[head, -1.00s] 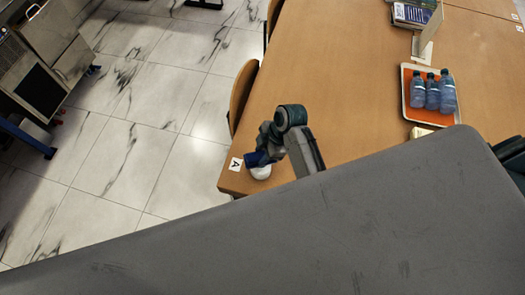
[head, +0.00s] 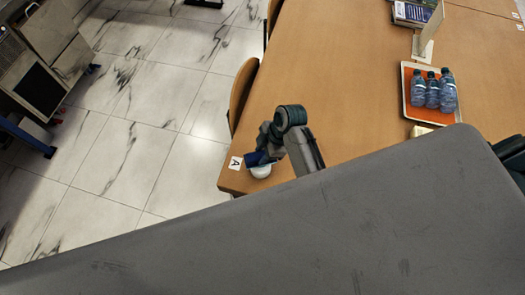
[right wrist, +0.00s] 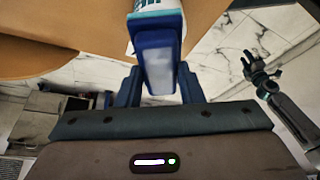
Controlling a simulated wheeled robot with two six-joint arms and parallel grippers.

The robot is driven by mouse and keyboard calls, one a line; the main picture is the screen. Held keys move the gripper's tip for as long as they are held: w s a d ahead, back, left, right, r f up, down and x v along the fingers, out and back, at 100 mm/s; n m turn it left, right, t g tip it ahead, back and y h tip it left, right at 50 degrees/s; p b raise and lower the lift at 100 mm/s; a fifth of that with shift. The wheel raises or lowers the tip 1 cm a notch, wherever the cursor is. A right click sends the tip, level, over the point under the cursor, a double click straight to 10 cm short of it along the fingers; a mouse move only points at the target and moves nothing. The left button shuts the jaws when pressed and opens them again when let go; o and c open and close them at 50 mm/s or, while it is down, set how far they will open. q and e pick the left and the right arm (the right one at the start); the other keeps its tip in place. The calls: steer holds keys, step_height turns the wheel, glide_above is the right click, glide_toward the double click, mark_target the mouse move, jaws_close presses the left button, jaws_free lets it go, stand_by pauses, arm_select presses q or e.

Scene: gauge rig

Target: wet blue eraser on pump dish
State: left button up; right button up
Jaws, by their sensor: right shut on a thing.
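My right gripper (right wrist: 159,86) is shut on the blue eraser (right wrist: 158,62), which has a pale pad on the side facing the right wrist camera. A white pump dish (right wrist: 155,8) with a teal band and dark lettering is just beyond the eraser's far end. Whether they touch I cannot tell. In the head view the right gripper (head: 258,157) is over the white pump dish (head: 261,171) at the table's near left corner and partly hides it. My left gripper (right wrist: 262,68) shows in the right wrist view, fingers apart and empty.
A tray (head: 406,90) with several bottles is at the right. A chair (head: 243,92) stands at the left edge. The middle tabletop is clear.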

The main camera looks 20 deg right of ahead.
steer(key=shift+r, duration=3.5)
